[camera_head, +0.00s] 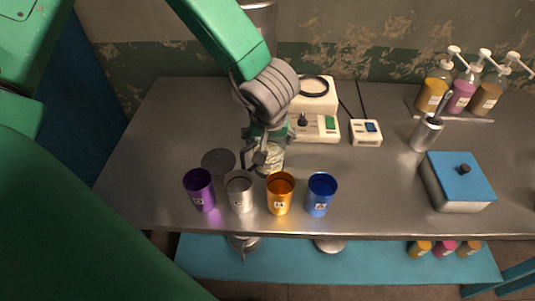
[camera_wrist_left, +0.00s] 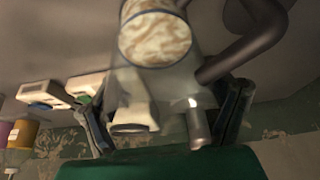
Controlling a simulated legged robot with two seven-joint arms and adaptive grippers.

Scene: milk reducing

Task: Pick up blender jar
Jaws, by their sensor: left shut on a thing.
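My left gripper (camera_head: 266,150) reaches down over the middle of the table and is shut on the blender jar (camera_head: 271,159). The jar is see-through with pale, mottled contents; the gripper hides much of it. In the left wrist view, the jar (camera_wrist_left: 156,38) shows its round, dark-rimmed end and a dark curved handle at its right. The dark fingers of the left gripper (camera_wrist_left: 165,112) stand on either side of the jar. I cannot tell whether the jar touches the table. My right gripper is not in view.
The white blender base (camera_head: 316,127) stands behind the jar, with a small white switch box (camera_head: 365,132) at its right. Purple (camera_head: 200,190), silver (camera_head: 240,192), orange (camera_head: 280,194) and blue (camera_head: 320,195) cups line the front edge. A blue-lidded box (camera_head: 458,182) stands right.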

